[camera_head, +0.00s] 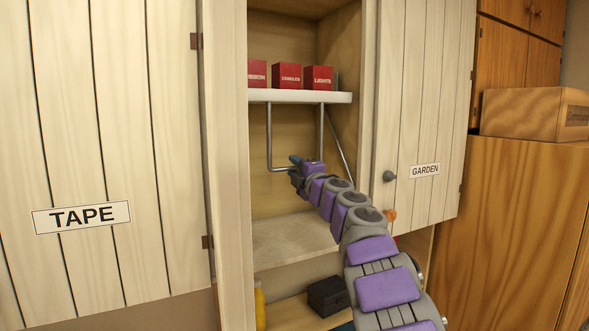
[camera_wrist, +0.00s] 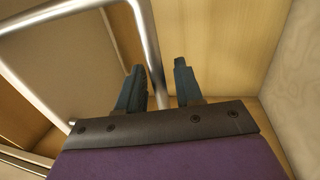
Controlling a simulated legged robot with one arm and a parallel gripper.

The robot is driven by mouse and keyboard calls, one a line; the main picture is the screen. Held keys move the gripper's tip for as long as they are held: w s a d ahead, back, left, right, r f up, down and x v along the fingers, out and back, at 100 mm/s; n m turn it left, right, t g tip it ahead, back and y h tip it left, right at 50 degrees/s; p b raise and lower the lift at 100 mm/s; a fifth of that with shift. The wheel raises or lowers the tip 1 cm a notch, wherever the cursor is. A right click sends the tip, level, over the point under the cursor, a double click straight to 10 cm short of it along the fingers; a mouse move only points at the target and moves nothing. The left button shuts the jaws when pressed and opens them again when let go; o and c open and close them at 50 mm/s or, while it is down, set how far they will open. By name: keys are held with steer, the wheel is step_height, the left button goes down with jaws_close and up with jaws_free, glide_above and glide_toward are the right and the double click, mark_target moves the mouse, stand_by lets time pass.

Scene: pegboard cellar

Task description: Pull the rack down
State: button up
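The rack is a white shelf (camera_head: 300,97) with a grey metal U-shaped bar (camera_head: 269,135) hanging below it, inside an open cupboard. Red boxes stand on it, labelled along the lines of CANDLES (camera_head: 287,76) and LIGHTS (camera_head: 318,77). The rack is up in the cupboard's upper part. My gripper (camera_head: 295,164) is at the bar's low crosspiece. In the wrist view, my gripper's two dark fingers (camera_wrist: 158,65) are apart, and the bar (camera_wrist: 151,45) runs through the gap between them. I see no firm contact on both sides of the bar.
Below the rack are a bare shelf (camera_head: 285,238) and a dark box (camera_head: 327,296). A wooden cabinet is far right.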

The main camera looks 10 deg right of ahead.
steer(key=shift+d, duration=0.25)
steer(key=shift+c, duration=0.4)
steer(key=shift+d, duration=0.2)
steer(key=c, duration=0.3)
steer(key=shift+a, duration=0.25)
jaws_close()
steer(key=shift+f, duration=0.15)
